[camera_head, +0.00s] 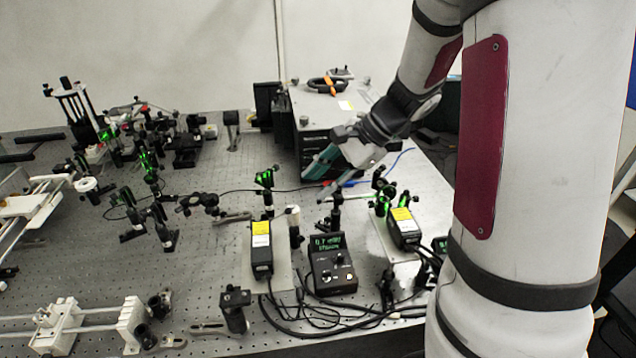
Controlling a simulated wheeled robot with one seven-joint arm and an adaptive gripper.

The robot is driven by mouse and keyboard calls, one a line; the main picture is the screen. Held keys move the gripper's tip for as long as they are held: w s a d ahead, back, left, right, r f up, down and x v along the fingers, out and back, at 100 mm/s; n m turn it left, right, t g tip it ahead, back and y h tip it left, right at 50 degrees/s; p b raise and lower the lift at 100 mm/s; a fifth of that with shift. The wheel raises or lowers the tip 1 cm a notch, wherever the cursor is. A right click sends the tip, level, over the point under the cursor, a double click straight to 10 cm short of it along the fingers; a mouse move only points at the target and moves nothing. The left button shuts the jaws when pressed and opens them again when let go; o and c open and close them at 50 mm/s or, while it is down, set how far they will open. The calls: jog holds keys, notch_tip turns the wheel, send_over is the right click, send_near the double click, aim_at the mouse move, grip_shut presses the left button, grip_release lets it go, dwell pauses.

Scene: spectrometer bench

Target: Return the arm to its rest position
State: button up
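My arm comes in from the right side of the head view and reaches over the right part of the optical bench (222,275). My gripper (322,172) is at its end, in front of the large grey and black box and above the bench. Its teal and grey finger parts point down and to the left.
Posts with green-lit optics (265,179) stand close below my gripper. A black controller with a green display (332,265) and yellow-labelled modules (261,248) sit at the front, with loose black cables. The grey and black box (313,115) stands behind.

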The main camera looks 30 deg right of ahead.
dwell(0.4)
jog(key=s+a+r+n+h, duration=0.3)
jog(key=s+r+n, duration=0.3)
jog(key=s+n, duration=0.2)
jog(key=s+a+r+n+t+h, duration=0.1)
jog(key=s+a+r+n+h, duration=0.2)
jog(key=s+r+n, duration=0.4)
jog(key=s+a+n, duration=0.1)
jog(key=s+n, duration=0.1)
jog(key=s, duration=0.2)
jog(key=shift+s+t+h, duration=0.3)
jog(key=shift+s, duration=0.1)
